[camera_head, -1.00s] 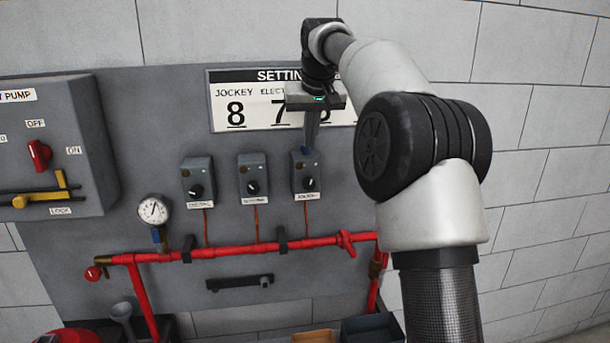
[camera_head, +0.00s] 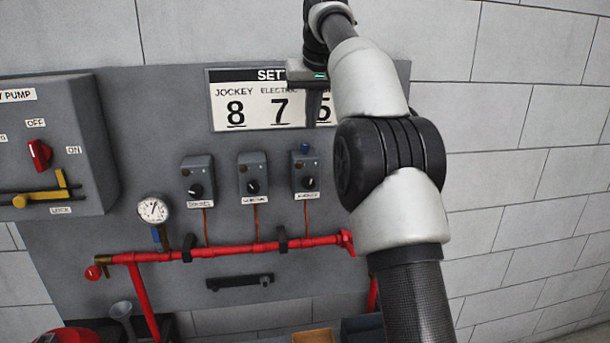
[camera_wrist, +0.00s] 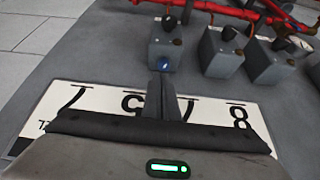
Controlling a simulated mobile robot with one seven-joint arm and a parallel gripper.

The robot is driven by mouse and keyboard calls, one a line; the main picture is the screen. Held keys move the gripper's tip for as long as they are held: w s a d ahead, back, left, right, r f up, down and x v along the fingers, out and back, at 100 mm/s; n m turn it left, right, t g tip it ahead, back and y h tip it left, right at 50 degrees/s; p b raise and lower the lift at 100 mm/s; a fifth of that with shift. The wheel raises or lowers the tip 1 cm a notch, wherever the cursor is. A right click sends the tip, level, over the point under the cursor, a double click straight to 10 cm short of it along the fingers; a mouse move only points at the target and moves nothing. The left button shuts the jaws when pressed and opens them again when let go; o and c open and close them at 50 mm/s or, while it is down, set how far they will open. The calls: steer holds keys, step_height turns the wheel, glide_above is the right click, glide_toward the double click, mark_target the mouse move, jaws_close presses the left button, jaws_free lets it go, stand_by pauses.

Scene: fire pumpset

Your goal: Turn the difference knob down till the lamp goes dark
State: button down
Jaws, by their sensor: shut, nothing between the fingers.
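Three grey switch boxes, each with a black knob, sit in a row on the panel: left knob (camera_head: 196,191), middle knob (camera_head: 253,187), right knob (camera_head: 310,182). Their labels are too small to read, so I cannot tell which is the difference knob. Small dark brown lamps sit at the boxes' upper corners, such as the right box's lamp (camera_head: 299,166); none looks clearly lit. A blue round piece (camera_head: 304,147) shows at the right box's top, also in the wrist view (camera_wrist: 163,65). My gripper (camera_head: 313,122) is shut and empty, pointing down above the right box, before the setting board.
The setting board (camera_head: 228,122) reads 8, 7, 5, partly covered by my arm. A red pipe (camera_head: 215,252) with a gauge (camera_head: 153,209) runs below the boxes. A pump cabinet (camera_head: 85,140) with a red switch is at left. Bare block wall lies right.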

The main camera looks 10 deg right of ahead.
mark_target(305, 155)
steer(key=shift+a+r, duration=0.25)
steer(key=shift+a, duration=0.1)
step_height(305, 155, down, 7)
steer(key=b, duration=0.3)
steer(key=shift+r, duration=0.15)
steer(key=shift+w, duration=0.25)
stand_by(0.7)
steer(key=shift+a+r+p, duration=0.1)
steer(key=shift+r+p, duration=0.05)
steer(key=shift+p, duration=1.4)
stand_by(0.5)
